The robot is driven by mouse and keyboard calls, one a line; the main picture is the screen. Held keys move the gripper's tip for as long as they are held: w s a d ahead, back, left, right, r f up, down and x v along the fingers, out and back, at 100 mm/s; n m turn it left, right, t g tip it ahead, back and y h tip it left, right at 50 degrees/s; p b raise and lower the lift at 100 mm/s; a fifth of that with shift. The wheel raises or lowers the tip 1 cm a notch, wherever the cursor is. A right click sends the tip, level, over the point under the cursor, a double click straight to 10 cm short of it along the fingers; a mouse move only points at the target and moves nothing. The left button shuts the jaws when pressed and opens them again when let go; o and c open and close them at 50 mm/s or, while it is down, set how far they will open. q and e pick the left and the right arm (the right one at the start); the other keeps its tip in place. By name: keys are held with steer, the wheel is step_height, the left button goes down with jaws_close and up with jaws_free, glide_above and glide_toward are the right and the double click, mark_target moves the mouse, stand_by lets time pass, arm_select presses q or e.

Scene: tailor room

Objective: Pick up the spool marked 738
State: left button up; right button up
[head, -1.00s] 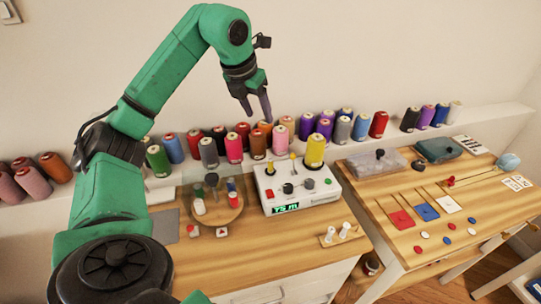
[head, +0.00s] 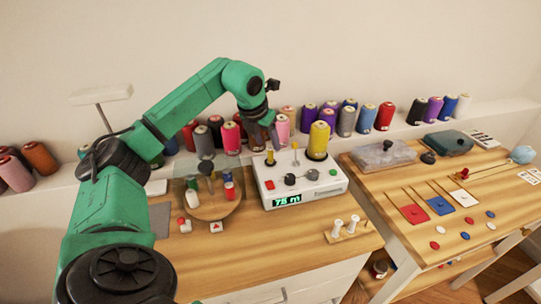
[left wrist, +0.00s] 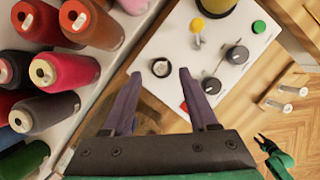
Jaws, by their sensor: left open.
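Several thread spools stand along the back ledge, among them a pink spool (head: 231,138), a grey spool (head: 204,142) and a purple spool (head: 309,118). Their markings are too small to read, so I cannot tell which is 738. My left gripper (head: 268,141) is low in front of the spool row, hiding some spools behind it. In the left wrist view it (left wrist: 159,73) is open with nothing between its fingers, above the white machine's edge. A pink spool (left wrist: 68,71) and a dark grey spool (left wrist: 47,112) lie to its left there. My right gripper (left wrist: 265,144) appears small at lower right.
The white machine (head: 305,194) with a lit display, knobs and a yellow spool (head: 318,141) stands below my left gripper. A round wooden tray (head: 215,207) holds small spools. White pegs (head: 346,227) stand in front. The right table (head: 430,190) carries boxes and coloured cards.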

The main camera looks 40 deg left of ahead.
mark_target(270, 153)
arm_select(q)
steer(key=x, duration=0.5)
steer(key=shift+d+p, duration=0.1)
steer(key=shift+p, duration=0.2)
steer(key=shift+r, duration=0.1)
jaws_close()
